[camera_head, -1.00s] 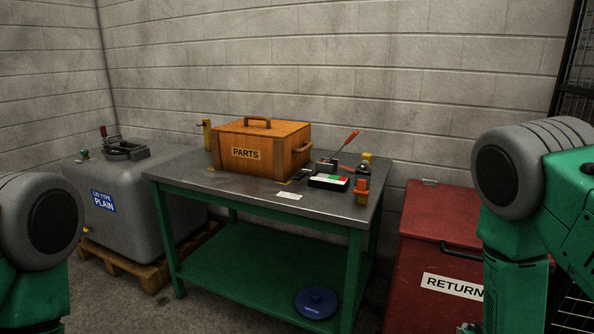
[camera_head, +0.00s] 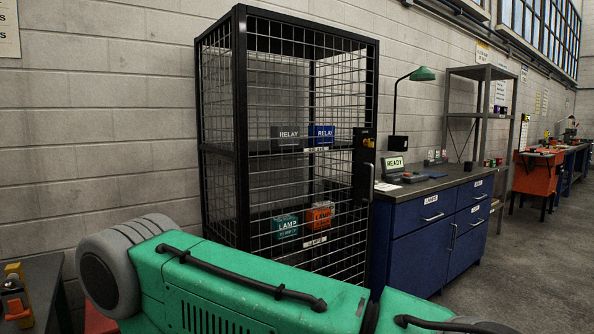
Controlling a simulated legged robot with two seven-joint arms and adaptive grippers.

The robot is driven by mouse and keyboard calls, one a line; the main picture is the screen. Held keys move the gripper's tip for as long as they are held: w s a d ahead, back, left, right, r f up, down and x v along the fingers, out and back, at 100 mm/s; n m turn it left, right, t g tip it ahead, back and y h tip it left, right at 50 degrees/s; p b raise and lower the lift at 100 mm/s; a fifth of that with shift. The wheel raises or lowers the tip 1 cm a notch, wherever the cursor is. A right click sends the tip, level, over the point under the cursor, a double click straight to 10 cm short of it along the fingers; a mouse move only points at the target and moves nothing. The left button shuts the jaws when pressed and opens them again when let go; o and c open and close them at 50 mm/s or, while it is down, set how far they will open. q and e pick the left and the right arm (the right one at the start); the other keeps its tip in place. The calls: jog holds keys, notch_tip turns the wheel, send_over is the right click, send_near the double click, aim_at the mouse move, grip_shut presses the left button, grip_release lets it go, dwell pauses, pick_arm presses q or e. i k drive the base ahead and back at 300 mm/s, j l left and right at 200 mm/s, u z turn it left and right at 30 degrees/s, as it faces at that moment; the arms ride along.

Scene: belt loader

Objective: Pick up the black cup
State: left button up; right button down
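I cannot make out a black cup in the head view. A small dark block-like shape (camera_head: 398,143) shows below the green lamp at the blue workbench, but I cannot tell what it is. Green and grey links of my own arm cross the lower foreground. Neither gripper shows, so what they hold is hidden.
A black wire cage (camera_head: 240,130) holds RELAY and LAMP boxes on its shelves. Right of it stands a blue workbench (camera_head: 412,262) with a green lamp (camera_head: 423,74) and a READY display (camera_head: 394,163). A grey shelf rack (camera_head: 480,72) stands beyond. Open floor (camera_head: 520,270) lies at right.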

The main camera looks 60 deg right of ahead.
aim_at(468, 166)
jog(key=z, duration=3.15)
jog(key=i+z, duration=0.4)
jog(key=i, duration=4.1)
